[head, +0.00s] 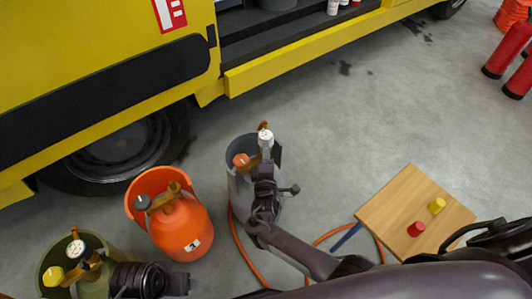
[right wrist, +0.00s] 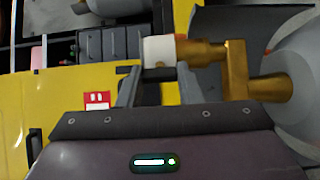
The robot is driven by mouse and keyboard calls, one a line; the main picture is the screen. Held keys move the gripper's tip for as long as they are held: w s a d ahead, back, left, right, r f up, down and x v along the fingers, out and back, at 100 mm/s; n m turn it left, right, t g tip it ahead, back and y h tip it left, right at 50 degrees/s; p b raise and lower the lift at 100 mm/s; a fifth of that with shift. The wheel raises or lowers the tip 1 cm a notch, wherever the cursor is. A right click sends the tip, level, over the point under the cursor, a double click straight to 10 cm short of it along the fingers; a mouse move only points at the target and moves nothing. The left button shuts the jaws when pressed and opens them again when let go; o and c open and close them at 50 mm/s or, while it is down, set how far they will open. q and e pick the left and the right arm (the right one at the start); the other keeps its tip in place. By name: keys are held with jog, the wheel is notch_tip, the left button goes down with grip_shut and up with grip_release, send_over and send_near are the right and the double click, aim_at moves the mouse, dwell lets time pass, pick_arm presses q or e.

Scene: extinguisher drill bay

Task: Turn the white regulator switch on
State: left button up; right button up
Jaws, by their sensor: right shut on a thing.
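The white regulator switch (head: 265,137) sits on top of the grey cylinder (head: 237,188), which also has an orange knob (head: 241,160). In the right wrist view the switch (right wrist: 158,50) is a short white drum on a brass stem (right wrist: 205,50). My right gripper (head: 265,152) reaches the switch from the near side. In the right wrist view my right gripper (right wrist: 159,68) has its two fingers on either side of the switch, shut on it. The fingers hide part of the lower side of the switch.
An orange cylinder (head: 183,232) stands left of the grey one, and a green cylinder (head: 98,285) is at the bottom left. An orange hose (head: 236,243) runs on the floor. A wooden board (head: 392,208) with red and yellow knobs lies right. A yellow truck (head: 110,55) stands behind.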

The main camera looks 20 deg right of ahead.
pick_arm(q)
jog(key=shift+a, duration=0.1)
dwell(0.3)
pick_arm(e)
jog(key=o, duration=1)
pick_arm(q)
jog(key=shift+w, duration=0.15)
jog(key=shift+a+f+g+p, duration=0.2)
jog(key=shift+f+p, duration=0.25)
jog(key=shift+f, duration=0.3)
jog(key=shift+a+f+g+p, duration=0.1)
jog(key=shift+a+f+p, duration=0.15)
jog(key=shift+f+p, duration=0.35)
pick_arm(e)
jog(key=v, duration=0.8)
pick_arm(q)
jog(key=shift+f, duration=0.15)
pick_arm(e)
jog(key=shift+w, duration=0.1)
